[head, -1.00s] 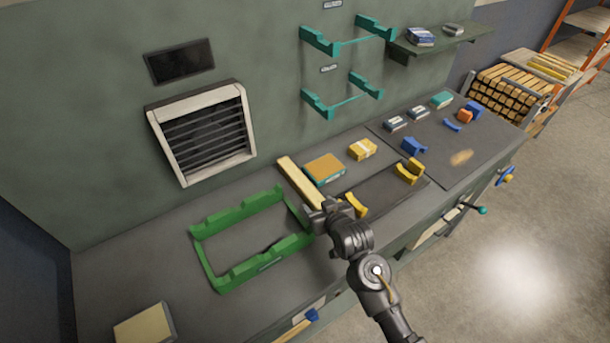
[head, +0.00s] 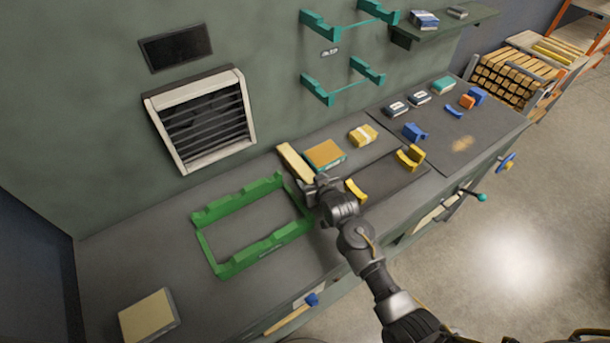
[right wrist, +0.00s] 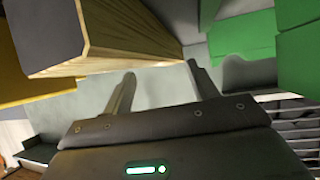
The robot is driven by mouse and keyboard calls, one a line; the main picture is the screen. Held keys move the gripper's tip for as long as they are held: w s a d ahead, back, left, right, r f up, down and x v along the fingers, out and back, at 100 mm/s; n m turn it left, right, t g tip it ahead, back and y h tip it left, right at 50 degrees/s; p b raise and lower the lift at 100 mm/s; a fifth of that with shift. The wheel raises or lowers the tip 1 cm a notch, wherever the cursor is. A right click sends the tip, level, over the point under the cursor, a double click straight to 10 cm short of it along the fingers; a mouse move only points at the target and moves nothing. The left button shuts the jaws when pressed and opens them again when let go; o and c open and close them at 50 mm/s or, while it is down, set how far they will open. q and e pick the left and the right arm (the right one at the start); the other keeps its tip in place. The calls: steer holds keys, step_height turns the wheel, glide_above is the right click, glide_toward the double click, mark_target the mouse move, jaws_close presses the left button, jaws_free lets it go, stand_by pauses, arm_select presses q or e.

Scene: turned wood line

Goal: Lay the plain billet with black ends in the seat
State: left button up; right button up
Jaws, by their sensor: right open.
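A long pale wooden billet (head: 294,163) lies on the bench between the green cradle (head: 228,268) and an orange-topped box. In the right wrist view a wooden block (right wrist: 135,35) with a dark grey end face is close above the fingertips, apparently this billet. My right gripper (head: 318,186) is at the billet's near end in the head view and covers part of it. It is open, with nothing between its fingers (right wrist: 162,74). The green cradle also shows in the right wrist view (right wrist: 243,36), and its frame is empty. My left gripper is out of view.
The orange-topped box (head: 325,154) is close right of the billet. Yellow supports (head: 408,158) stand on a dark plate to the right. Empty teal holders (head: 318,90) are on the wall. A pale block (head: 147,316) lies at the front left.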

mark_target(306, 173)
steer(key=shift+w+a, duration=0.1)
steer(key=shift+w, duration=0.2)
steer(key=shift+p+x, duration=0.75)
steer(key=shift+x, duration=1.55)
steer(key=shift+c, duration=0.3)
steer(key=c, duration=1)
steer(key=shift+r, duration=0.1)
steer(key=shift+c, duration=0.6)
steer(key=shift+w+r, duration=0.1)
steer(key=shift+r, duration=0.05)
